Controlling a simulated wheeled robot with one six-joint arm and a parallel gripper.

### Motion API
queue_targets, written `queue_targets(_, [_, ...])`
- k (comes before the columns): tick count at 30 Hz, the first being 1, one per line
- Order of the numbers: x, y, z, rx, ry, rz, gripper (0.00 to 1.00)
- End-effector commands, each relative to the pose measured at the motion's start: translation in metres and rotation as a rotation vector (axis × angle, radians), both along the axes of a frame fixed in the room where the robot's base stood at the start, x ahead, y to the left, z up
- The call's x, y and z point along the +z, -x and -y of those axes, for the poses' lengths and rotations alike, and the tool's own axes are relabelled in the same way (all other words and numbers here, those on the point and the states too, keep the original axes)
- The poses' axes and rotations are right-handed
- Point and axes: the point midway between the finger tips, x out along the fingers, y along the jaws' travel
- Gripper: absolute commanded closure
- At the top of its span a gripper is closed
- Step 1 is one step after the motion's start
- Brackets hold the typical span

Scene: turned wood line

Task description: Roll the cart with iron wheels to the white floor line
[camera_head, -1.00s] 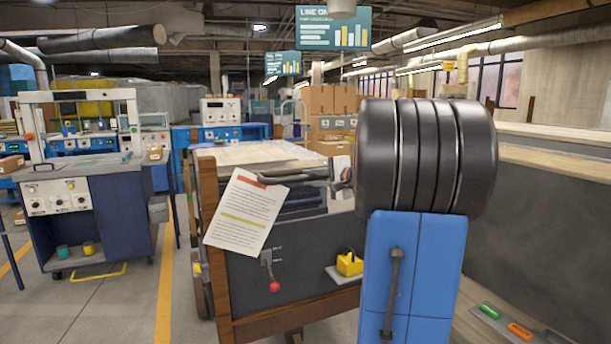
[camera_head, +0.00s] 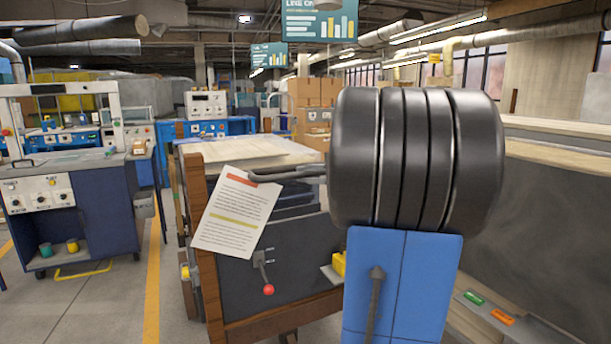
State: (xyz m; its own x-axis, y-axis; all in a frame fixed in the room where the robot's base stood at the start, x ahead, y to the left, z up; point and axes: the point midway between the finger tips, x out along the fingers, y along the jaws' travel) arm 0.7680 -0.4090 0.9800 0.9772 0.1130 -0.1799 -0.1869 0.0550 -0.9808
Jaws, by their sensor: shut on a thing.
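The cart (camera_head: 310,270) stands just ahead, with a dark front panel, brown wooden posts and a pale wooden top. A sheet of paper (camera_head: 235,215) hangs on its front, above a red-knobbed lever (camera_head: 267,283). A grey bar (camera_head: 285,175) at the cart's upper front runs right until my black and blue arm hides it. My gripper is hidden behind that arm, so its hold cannot be seen. The wheels are mostly hidden or cut off below, and I cannot tell their material. No white floor line is in view; the line that shows is yellow (camera_head: 153,290).
A blue workstation (camera_head: 80,220) stands at the left, with grey floor between it and the cart. A long dark bench side (camera_head: 545,230) with a pale top closes off the right. Stacked cardboard boxes (camera_head: 310,95) and a blue machine (camera_head: 220,130) stand behind the cart.

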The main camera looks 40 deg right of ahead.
Motion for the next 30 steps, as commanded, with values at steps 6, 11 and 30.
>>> queue_targets(6, [-0.001, 0.000, 0.000, 0.000, -0.001, -0.001, 0.63])
queue_targets(11, [0.000, 0.000, 0.000, 0.000, 0.000, -0.001, 0.63])
queue_targets(30, [0.014, 0.073, 0.010, -0.004, 0.001, 0.000, 0.63])
